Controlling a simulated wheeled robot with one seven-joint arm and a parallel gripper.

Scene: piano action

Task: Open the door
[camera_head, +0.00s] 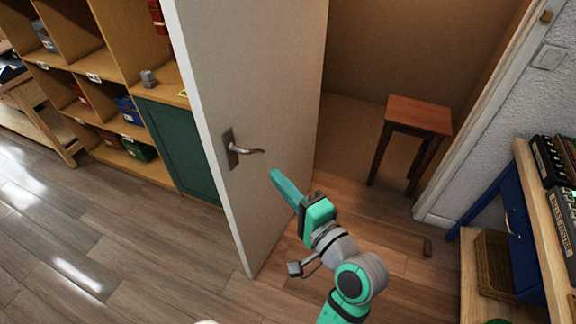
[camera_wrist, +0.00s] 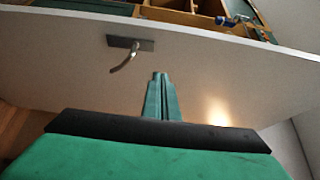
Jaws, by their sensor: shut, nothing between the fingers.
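The white door (camera_head: 255,85) stands ajar, swung out from its frame, with the space behind it in view. Its metal lever handle (camera_head: 241,149) sits on a dark plate near the door's free edge. My gripper (camera_head: 274,173) is shut and empty, just right of and below the handle in the head view, on the same side of the door. In the wrist view the closed fingers (camera_wrist: 160,77) point toward the door face (camera_wrist: 225,75). The handle (camera_wrist: 126,55) is to their left there, apart from them.
A wooden stool (camera_head: 418,115) stands in the space beyond the doorway. A shelf unit with a green cabinet front (camera_head: 177,148) is left of the door. A workbench with a blue drawer (camera_head: 515,235) is at right. Floor at left is clear.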

